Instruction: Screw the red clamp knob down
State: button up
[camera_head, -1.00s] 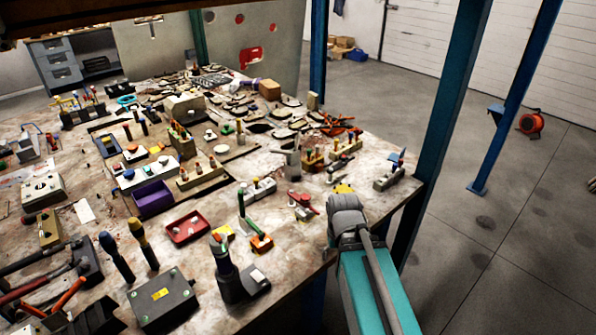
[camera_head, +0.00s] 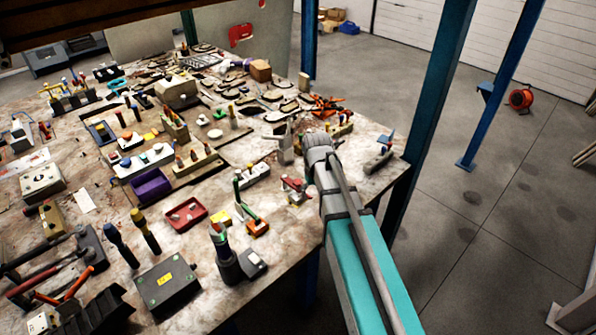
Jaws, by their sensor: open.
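A small red-topped fixture (camera_head: 293,185) with pale parts stands near the table's right front edge, just left of my arm. It looks like the red clamp, but it is too small to tell its knob or how far down that is screwed. My teal and grey arm reaches in from the lower right over the table's edge. Its grey end is right of and beyond the red fixture.
The table (camera_head: 95,240) is crowded with small fixtures. A blue post (camera_head: 425,115) rises behind the right edge. The floor (camera_head: 500,240) beyond is open.

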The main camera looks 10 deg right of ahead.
notch_tip(320, 180, up, 8)
jog(key=f+n+p, duration=0.1)
jog(key=n+p, duration=0.1)
jog(key=p, duration=0.4)
send_over(298, 182)
jog(key=shift+w+r, duration=0.1)
jog(key=shift+r, duration=0.1)
jog(key=shift+f, duration=0.25)
notch_tip(298, 182, down, 13)
jog(key=b, duration=1.3)
jog(key=shift+f+b, duration=0.15)
jog(key=shift+b, duration=0.25)
jog(key=c, duration=1)
